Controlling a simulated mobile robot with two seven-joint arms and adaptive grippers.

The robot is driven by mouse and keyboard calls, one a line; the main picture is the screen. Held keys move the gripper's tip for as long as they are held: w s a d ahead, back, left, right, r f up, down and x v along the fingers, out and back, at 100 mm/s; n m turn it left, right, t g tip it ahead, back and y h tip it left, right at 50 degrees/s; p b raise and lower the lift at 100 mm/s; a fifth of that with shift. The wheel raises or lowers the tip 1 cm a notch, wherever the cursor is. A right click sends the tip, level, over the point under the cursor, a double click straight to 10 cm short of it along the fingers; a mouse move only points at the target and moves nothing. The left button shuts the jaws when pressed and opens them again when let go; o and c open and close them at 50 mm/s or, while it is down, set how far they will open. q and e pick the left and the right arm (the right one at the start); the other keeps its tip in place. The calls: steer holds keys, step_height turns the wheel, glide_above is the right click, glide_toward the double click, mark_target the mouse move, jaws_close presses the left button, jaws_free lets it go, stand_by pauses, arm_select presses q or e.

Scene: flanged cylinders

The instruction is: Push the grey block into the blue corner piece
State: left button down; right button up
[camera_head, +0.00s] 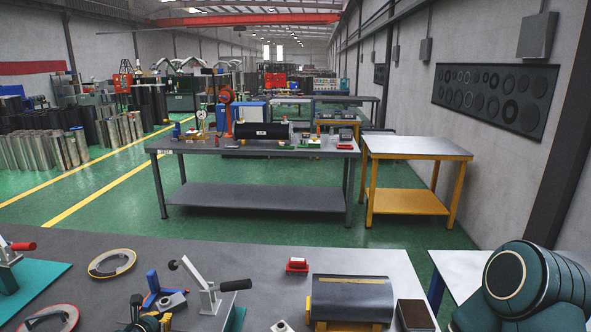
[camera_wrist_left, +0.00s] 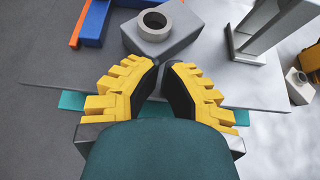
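The grey block (camera_head: 172,302), with a round hollow boss on top, sits on the near workbench. It also shows in the left wrist view (camera_wrist_left: 178,42), just beyond my fingertips. The blue corner piece (camera_head: 152,283) stands behind and to the left of the block. In the left wrist view its blue wall (camera_wrist_left: 96,24) has an orange strip along it, and a gap shows between it and the block. The tips are very close to the block; contact is unclear. My right gripper is out of view.
A toggle clamp with a black handle (camera_head: 234,285) stands right of the block. Round flanges (camera_head: 112,263) lie to the left. A red part (camera_head: 297,265) and a dark grey cylinder (camera_head: 350,295) are to the right. Bare grey bench lies behind the corner piece.

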arm_select(q)
steer(key=shift+w+d+r, duration=0.1)
steer(key=shift+w+r, duration=0.05)
steer(key=shift+w, duration=0.5)
stand_by(1.3)
steer(key=shift+s, duration=0.1)
steer(key=shift+s, duration=0.65)
steer(key=shift+s+a, duration=0.15)
steer(key=shift+s, duration=0.75)
steer(key=shift+s+a, duration=0.15)
steer(key=shift+s, duration=0.7)
steer(key=shift+f, duration=0.2)
